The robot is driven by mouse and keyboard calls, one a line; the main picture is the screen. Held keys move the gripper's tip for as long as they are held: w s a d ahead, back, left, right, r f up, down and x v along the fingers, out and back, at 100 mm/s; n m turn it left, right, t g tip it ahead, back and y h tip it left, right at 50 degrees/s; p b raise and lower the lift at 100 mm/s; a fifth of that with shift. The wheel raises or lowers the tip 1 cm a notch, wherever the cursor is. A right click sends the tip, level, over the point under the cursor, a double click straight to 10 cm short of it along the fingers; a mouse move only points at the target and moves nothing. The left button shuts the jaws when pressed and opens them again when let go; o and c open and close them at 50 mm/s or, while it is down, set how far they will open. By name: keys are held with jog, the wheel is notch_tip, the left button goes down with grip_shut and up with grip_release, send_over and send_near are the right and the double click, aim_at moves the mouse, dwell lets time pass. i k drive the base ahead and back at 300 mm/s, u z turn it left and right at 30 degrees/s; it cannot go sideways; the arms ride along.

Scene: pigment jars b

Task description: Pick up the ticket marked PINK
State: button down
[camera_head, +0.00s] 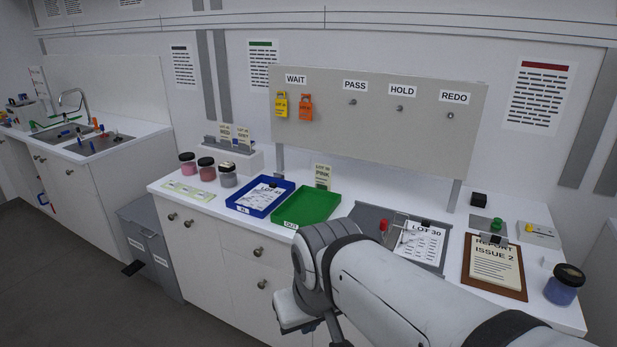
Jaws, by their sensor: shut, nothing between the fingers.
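The ticket marked PINK (322,177) is a small pale card. It stands upright at the back of the counter, just behind the green tray (330,208). Its printed face is toward me and its foot is hidden behind the tray's far rim. My arm reaches in from the lower right and bends down in front of the counter, to the front of the green tray and well short of the ticket. My gripper's fingers cannot be made out.
Left of the green tray is a blue tray (233,203) with a sheet. Beyond are several jars and a rack (228,146) with two similar tickets. A pegboard (390,135) with hanging tags rises behind. A grey tray (365,214) and clipboard (515,292) lie right.

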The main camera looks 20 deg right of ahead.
aim_at(323, 172)
jog(key=z, duration=0.65)
jog(key=i, duration=1)
jog(key=z, duration=2.65)
jog(key=k, duration=1.05)
jog(key=u, duration=1.6)
